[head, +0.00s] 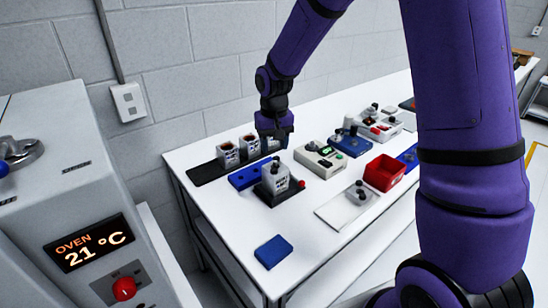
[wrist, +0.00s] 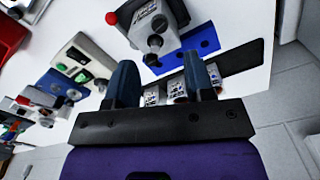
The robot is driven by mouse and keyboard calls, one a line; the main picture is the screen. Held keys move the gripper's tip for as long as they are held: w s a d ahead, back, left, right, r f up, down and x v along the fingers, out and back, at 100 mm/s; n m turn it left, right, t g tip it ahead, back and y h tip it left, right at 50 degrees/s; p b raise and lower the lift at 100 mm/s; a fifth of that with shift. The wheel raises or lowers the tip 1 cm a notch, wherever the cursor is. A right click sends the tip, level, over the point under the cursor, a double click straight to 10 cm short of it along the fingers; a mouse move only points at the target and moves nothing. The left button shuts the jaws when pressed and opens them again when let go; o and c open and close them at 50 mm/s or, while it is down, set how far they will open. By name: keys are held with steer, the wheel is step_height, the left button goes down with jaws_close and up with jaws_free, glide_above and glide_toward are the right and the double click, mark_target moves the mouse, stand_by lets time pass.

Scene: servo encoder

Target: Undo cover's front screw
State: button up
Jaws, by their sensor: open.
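A grey servo unit with a printed label (head: 276,176) stands in a black fixture (head: 285,196) with a red knob. It also shows at the top of the wrist view (wrist: 147,18). Dark knob-like screws (wrist: 155,41) stick out from its end there; I cannot tell which one is the front screw. My gripper (wrist: 163,70) is open, with its two dark blue fingers apart and nothing held between them. In the head view my gripper (head: 274,134) hangs behind the unit, above the back of the table. Its fingertips are hard to make out there.
Behind the fixture lie a blue block (head: 248,177) and a black tray (head: 206,172) with several labelled units. To the right are a beige device (head: 320,160), a red bin (head: 384,172) and a white plate (head: 338,212) with dark parts. A blue pad (head: 273,251) lies in front, with clear tabletop around it.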

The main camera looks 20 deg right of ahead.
mark_target(274, 169)
steer(key=shift+r, duration=1.45)
step_height(274, 169, down, 11)
steer(key=m, duration=0.9)
steer(key=shift+r, duration=0.1)
steer(key=shift+s, duration=0.1)
jaws_close()
